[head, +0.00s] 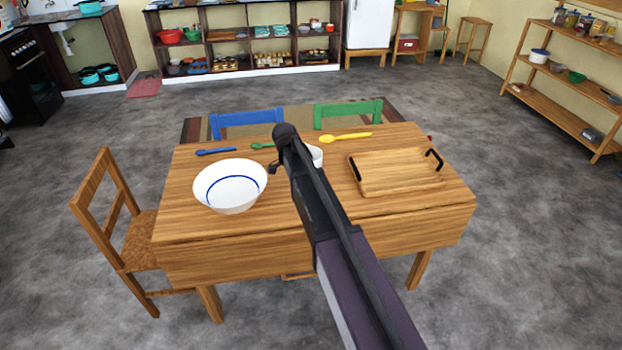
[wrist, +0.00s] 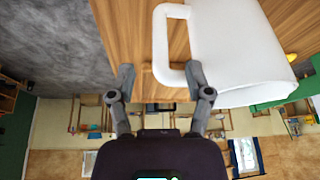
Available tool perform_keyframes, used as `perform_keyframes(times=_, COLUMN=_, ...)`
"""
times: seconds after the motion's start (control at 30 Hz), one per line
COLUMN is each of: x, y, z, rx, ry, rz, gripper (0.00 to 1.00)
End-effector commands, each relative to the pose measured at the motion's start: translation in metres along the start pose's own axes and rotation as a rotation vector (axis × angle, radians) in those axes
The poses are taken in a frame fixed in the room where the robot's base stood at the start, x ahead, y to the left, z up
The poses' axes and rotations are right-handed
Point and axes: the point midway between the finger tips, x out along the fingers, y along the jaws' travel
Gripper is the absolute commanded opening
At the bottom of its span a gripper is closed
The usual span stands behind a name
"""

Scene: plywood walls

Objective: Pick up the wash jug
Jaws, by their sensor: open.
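The white wash jug (head: 316,156) stands on the wooden table, partly hidden behind my arm in the head view. In the wrist view the jug (wrist: 235,45) fills the upper right, with its squared loop handle on its left side. My gripper (wrist: 160,76) is open and empty, its two fingers apart. The handle's outer bar lies between the fingertips in the picture, and the right fingertip overlaps the handle's lower end. I cannot tell whether they touch. In the head view my arm hides most of the gripper.
A white basin with a blue ring (head: 231,186) stands left of my arm. A wooden tray with black handles (head: 398,172) lies right. Blue (head: 216,151), green (head: 262,146) and yellow (head: 345,137) spoons lie along the back. Chairs stand left and behind the table.

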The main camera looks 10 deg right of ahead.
Motion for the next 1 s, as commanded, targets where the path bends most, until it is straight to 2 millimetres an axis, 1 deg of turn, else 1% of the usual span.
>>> perform_keyframes(times=0.23, x=0.000, y=0.000, z=0.000, rx=-0.001, ry=0.000, rz=0.000, gripper=0.65)
perform_keyframes(times=0.37, x=0.004, y=0.000, z=0.001, rx=0.000, ry=0.000, rz=0.000, gripper=0.65)
perform_keyframes(times=1.0, x=0.051, y=0.000, z=0.002, rx=-0.001, ry=0.000, rz=-0.001, gripper=0.65)
